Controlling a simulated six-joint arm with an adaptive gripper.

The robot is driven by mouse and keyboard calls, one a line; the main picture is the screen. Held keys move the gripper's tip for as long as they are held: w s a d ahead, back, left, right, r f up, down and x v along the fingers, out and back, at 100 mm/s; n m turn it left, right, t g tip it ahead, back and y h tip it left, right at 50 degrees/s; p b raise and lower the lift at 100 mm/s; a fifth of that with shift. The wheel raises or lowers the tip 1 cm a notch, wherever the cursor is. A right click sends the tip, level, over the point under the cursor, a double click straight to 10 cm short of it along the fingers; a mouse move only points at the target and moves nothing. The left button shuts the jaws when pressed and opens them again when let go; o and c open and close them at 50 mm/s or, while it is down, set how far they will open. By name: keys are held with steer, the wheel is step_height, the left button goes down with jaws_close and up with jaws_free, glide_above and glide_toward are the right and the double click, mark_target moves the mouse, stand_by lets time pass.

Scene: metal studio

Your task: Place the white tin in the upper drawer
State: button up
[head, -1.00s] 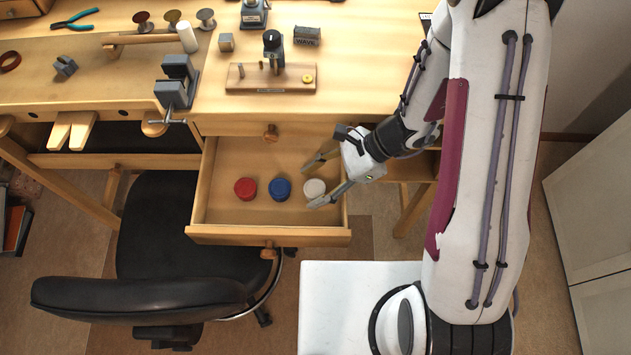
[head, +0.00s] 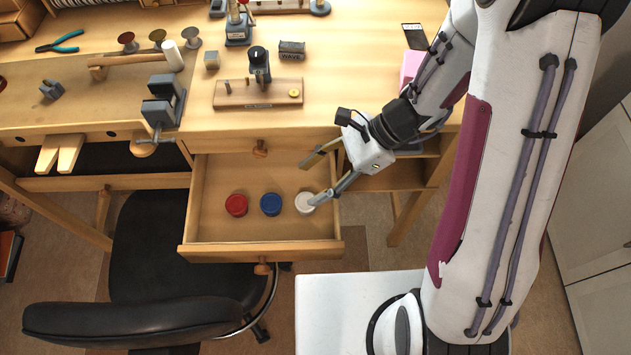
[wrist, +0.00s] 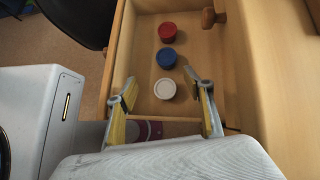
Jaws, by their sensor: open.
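The white tin (head: 304,202) stands in the open lower drawer (head: 262,252), to the right of the other tins. It also shows in the wrist view (wrist: 165,89). The upper drawer (head: 225,146), just under the bench top, is shut, with a wooden knob (head: 260,149). My gripper (head: 309,184) is open and empty, over the right side of the open drawer. In the head view one finger overlaps the white tin's right edge. In the wrist view the tin appears between the spread fingers (wrist: 161,82); contact cannot be told.
A blue tin (head: 270,204) and a red tin (head: 236,205) stand left of the white tin. The bench top holds a wooden stand (head: 258,93) and several tools. A black chair (head: 150,240) is left of the open drawer. The front part of that drawer is free.

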steer(key=shift+r, duration=1.05)
steer(key=s+d+r+n+t+h, duration=0.3)
steer(key=d+r+n, duration=0.4)
steer(key=r, duration=0.3)
steer(key=s+d+r+n+t+h, duration=0.4)
steer(key=d+r+n, duration=0.4)
steer(key=r, duration=0.3)
steer(key=s+h, duration=0.1)
steer(key=s, duration=0.1)
steer(key=shift+s+d+n+h, duration=0.3)
steer(key=shift+s+n+h, duration=0.1)
